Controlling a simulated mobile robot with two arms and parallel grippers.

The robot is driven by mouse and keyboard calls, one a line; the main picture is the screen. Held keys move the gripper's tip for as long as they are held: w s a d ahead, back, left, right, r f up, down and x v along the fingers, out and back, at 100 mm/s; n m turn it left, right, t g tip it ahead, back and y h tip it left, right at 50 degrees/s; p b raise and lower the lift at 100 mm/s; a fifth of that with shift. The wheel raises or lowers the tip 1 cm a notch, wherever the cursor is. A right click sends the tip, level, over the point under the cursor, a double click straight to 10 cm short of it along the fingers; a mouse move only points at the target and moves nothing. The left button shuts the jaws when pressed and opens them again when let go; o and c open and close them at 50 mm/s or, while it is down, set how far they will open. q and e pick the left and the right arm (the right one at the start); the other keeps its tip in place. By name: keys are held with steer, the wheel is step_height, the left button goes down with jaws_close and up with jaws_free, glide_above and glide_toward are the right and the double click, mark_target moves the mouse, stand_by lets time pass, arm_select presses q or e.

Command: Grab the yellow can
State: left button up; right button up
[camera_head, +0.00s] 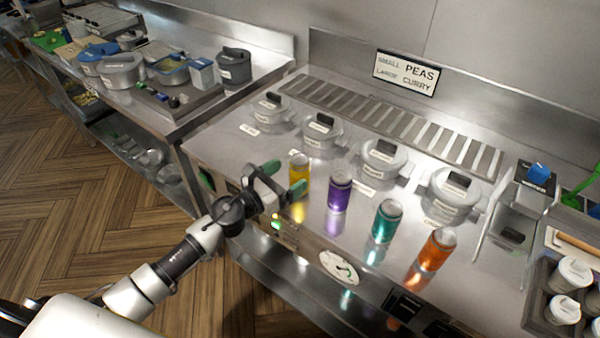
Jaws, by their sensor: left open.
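The yellow can (299,170) stands upright on the steel frying range (225,146), at the left end of a row of cans. My left gripper (284,181) reaches in from the left at the range's front edge. It is open, with its green-tipped fingers pointing toward the yellow can. One fingertip overlaps the can's lower part in the picture; I cannot tell whether it touches. My right gripper is not in view.
A purple can (340,190), a teal can (386,221) and an orange can (436,250) stand to the right. Lidded pots (322,133) sit behind the cans. A dark crate with white-lidded containers (537,309) is at the right. Wooden floor (100,215) lies at left.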

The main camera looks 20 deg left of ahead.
arm_select(q)
steer(key=p+x, duration=0.1)
steer(key=x, duration=0.3)
steer(key=shift+w+d+r, duration=0.2)
steer(key=shift+w+d, duration=0.05)
steer(key=shift+w, duration=0.05)
steer(key=c, duration=1.2)
